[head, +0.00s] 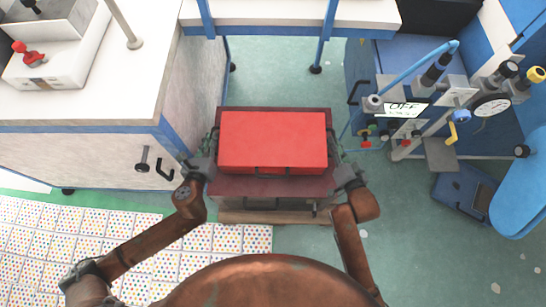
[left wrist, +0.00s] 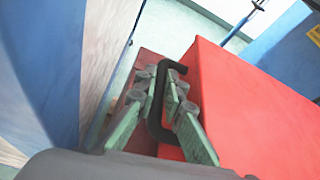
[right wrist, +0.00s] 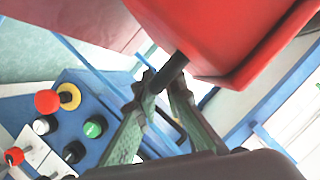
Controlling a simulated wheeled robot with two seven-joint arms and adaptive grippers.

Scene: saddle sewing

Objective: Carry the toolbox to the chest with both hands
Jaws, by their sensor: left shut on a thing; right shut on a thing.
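The red toolbox (head: 272,140) is between my two grippers in the head view, level and over the dark red top of the chest (head: 270,186). I cannot tell whether it touches the chest. My left gripper (head: 208,150) is shut on the toolbox's black left side handle, which shows in the left wrist view (left wrist: 156,105). My right gripper (head: 338,155) is at the toolbox's right side. In the right wrist view its fingers (right wrist: 165,88) are shut around the dark right handle (right wrist: 170,72). The toolbox's red side (right wrist: 225,35) fills the top of that view.
A white-topped cabinet (head: 90,110) stands close on the left. A blue machine with valves and a gauge (head: 490,105) stands on the right. A white table (head: 290,14) is behind. Green floor (head: 400,240) is clear at the lower right.

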